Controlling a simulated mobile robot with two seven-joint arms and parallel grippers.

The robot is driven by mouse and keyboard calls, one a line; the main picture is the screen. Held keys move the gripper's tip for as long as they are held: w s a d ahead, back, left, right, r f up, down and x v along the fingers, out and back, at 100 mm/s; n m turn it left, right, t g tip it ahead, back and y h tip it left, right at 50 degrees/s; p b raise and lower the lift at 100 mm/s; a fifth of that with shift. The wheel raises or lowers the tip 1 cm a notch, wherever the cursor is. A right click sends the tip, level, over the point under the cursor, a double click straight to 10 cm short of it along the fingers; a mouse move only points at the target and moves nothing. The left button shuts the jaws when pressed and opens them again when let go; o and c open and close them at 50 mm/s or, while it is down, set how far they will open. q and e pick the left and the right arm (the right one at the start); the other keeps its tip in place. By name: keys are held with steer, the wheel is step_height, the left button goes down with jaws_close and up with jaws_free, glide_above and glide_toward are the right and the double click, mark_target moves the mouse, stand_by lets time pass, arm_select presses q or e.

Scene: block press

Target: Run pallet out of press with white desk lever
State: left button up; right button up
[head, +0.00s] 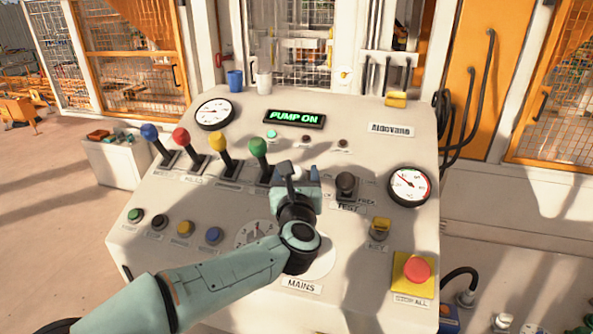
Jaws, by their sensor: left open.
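The desk (330,140) carries a row of levers: a blue one (149,131), a red one (181,135), a yellow one (217,140) and a green one (258,147). My left gripper (298,170) is at the right end of this row, just right of the green lever. It is open. A pale patch shows at its fingers, but I cannot tell whether it is the white lever's knob or part of the gripper. The gripper and wrist hide the desk there. I cannot make out a pallet. My right gripper is not in view.
A lit "PUMP ON" display (294,118) and two gauges (214,113) (409,186) sit on the desk. A dark knob (346,184) is right of my gripper. A red stop button (417,268) is at front right. Blue and white cups (235,80) (264,83) stand at the back edge.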

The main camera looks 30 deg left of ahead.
arm_select(q)
jaws_close()
steer(key=w+r, duration=0.1)
steer(key=w, duration=0.1)
steer(key=w+a+r, duration=0.1)
steer(key=r, duration=0.1)
steer(key=shift+w, duration=0.35)
steer(key=shift+w+r, duration=0.1)
steer(key=shift+w, duration=0.2)
jaws_free()
